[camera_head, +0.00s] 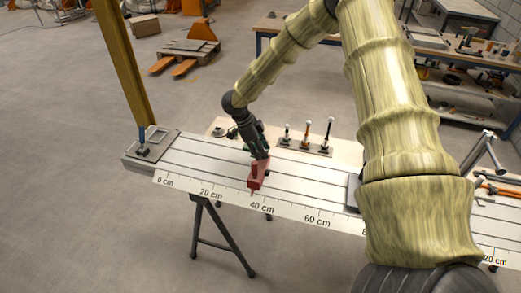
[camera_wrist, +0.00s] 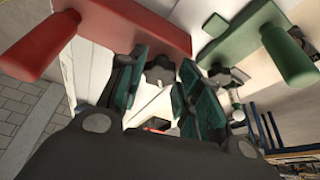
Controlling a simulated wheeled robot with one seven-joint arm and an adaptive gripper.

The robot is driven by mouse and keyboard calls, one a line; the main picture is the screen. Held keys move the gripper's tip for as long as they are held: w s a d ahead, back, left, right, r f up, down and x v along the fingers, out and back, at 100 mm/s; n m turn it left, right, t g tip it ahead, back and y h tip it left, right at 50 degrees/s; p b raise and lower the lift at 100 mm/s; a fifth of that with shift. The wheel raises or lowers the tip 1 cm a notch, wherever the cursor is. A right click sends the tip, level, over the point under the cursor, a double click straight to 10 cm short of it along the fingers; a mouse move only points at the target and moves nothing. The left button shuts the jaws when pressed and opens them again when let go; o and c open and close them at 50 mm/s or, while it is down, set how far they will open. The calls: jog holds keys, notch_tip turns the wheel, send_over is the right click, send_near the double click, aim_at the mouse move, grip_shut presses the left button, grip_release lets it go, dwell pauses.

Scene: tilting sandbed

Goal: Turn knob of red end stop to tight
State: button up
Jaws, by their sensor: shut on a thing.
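The red end stop (camera_head: 257,178) sits on the grooved bed near the 40 cm mark of the scale. In the wrist view its red body (camera_wrist: 140,30) spans the top left, with a rounded red arm pointing down-left. Its dark lobed knob (camera_wrist: 160,73) shows between the fingertips. My gripper (camera_head: 260,153) comes down on the stop from behind. In the wrist view my gripper (camera_wrist: 158,85) has its teal-padded fingers on both sides of the knob, shut on it. The knob's markings are not visible.
A green end stop (camera_wrist: 238,36) with its own dark knob (camera_wrist: 222,76) is close to my right finger. A board with several upright ball-topped pegs (camera_head: 307,140) stands behind the bed. A yellow post (camera_head: 122,62) rises at the bed's left end. The bed's left part is clear.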

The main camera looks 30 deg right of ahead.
jog(key=m, duration=0.2)
jog(key=m+g+y+b, duration=0.1)
jog(key=m, duration=0.1)
jog(key=shift+w+d+f+m+y, duration=0.1)
jog(key=shift+w+d+m+y, duration=0.1)
jog(key=shift+m+y, duration=0.1)
jog(key=shift+d+m+g+y+b, duration=0.1)
jog(key=shift+m+g+y+b, duration=0.2)
jog(key=shift+m, duration=0.85)
jog(key=shift+d+m+g+y+b, duration=0.1)
jog(key=shift+m+y+b, duration=0.25)
jog(key=shift+m, duration=0.8)
jog(key=o, duration=1)
jog(key=shift+o, duration=0.2)
jog(key=shift+a, duration=0.1)
jog(key=d+v, duration=0.1)
jog(key=v, duration=1.1)
jog(key=shift+a, duration=0.25)
jog(key=shift+s, duration=0.15)
